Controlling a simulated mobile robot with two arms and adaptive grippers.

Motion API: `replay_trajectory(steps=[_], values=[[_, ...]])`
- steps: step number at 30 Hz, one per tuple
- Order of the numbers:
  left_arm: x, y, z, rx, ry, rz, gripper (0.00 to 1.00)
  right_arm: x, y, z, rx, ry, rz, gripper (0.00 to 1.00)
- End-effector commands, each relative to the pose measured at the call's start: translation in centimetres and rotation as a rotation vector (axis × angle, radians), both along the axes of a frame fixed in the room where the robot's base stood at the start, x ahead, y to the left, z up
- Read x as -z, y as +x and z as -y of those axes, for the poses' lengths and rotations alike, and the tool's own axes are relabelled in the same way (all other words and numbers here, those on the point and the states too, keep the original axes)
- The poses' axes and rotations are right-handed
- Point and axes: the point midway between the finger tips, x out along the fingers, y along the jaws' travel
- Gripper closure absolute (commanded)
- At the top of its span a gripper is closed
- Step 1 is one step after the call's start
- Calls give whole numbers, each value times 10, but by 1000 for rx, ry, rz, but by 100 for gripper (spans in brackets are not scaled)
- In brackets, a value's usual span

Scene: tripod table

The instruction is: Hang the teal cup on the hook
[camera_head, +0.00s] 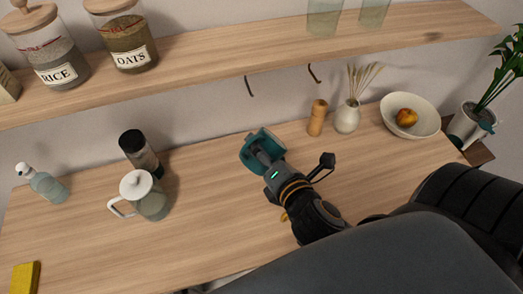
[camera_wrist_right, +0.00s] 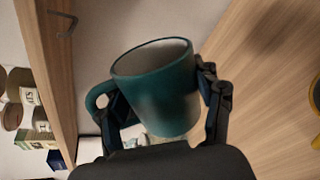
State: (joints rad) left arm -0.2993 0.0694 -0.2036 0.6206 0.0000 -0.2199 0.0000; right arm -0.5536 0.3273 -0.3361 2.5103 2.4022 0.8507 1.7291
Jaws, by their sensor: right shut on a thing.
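The teal cup (camera_head: 251,158) is in my right gripper (camera_head: 262,158), above the back middle of the table in the head view. In the right wrist view the cup (camera_wrist_right: 155,90) sits between the two fingers of the right gripper (camera_wrist_right: 162,105), with its handle (camera_wrist_right: 98,97) to the left and its mouth toward the top. Two dark hooks hang under the shelf: a left hook (camera_head: 249,86) and a right hook (camera_head: 314,73). One hook (camera_wrist_right: 66,22) also shows in the right wrist view. The cup is apart from the hooks. My left gripper is not in view.
The shelf (camera_head: 200,60) holds jars and glasses. On the table (camera_head: 200,215) stand a glass pitcher (camera_head: 147,197), a dark-topped bottle (camera_head: 140,152), a spray bottle (camera_head: 43,184), a wooden mill (camera_head: 317,118), a vase (camera_head: 347,118) and a bowl (camera_head: 424,121). A yellow sponge (camera_head: 25,278) lies front left.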

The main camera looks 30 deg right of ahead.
Motion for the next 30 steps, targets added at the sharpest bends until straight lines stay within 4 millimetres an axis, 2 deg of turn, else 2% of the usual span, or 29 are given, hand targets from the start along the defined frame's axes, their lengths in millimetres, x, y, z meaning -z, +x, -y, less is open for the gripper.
replay_trajectory(steps=[1,12,20,30], values=[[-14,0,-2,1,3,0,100,-14,-1,1,31,27,-2,75],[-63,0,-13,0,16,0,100,-57,-15,8,275,209,-18,75],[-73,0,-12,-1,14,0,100,-59,-17,8,355,255,-4,75],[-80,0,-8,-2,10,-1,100,-58,-1,12,355,253,-3,75]])
